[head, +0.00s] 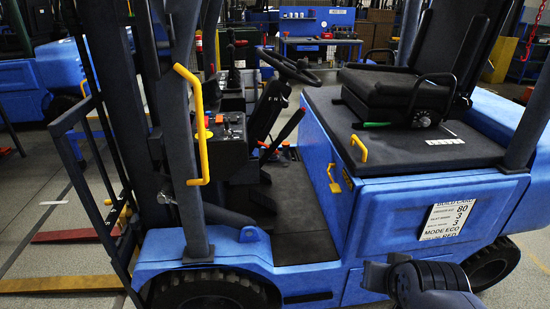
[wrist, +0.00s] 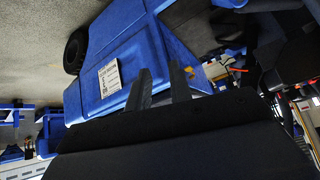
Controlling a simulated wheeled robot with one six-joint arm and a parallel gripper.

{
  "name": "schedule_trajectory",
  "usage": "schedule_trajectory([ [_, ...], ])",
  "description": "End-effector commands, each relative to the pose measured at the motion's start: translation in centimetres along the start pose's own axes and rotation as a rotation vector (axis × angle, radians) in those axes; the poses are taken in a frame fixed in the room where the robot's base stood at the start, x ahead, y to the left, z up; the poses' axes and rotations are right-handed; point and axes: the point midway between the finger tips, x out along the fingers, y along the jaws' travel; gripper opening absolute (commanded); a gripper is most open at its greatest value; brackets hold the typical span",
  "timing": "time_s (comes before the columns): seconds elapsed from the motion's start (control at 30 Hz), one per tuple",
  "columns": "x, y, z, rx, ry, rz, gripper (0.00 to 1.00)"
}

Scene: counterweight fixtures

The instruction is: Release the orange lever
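A blue forklift fills the head view. A small orange-red piece (head: 287,149) shows low beside the steering column, partly hidden; I cannot tell whether it is the orange lever. A thin orange bar (wrist: 238,70) shows at the right in the wrist view, and its link to that piece is unclear. My gripper (wrist: 160,76) has its two dark fingers apart with nothing between them. It is in front of the forklift's blue side, away from the orange parts. In the head view my arm (head: 425,280) is at the bottom, right of centre.
The steering wheel (head: 290,67) and black seat (head: 410,92) are above the cab floor (head: 285,200). A printed label (head: 441,221) hangs on the rear side. Grey floor lies left.

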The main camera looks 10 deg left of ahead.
Motion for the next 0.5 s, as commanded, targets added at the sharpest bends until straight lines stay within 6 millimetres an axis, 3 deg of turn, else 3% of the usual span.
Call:
schedule_trajectory([
  [0.03,3.3,0.2,-0.1,0.033,0.051,-0.003,0.16],
  [0.1,6.0,0.2,-1.6,0.081,0.137,-0.012,0.1],
  [0.23,10.8,0.5,-4.1,0.166,0.298,-0.037,0.0],
  [0.5,19.6,1.5,-7.3,0.33,0.628,-0.121,0.0],
])
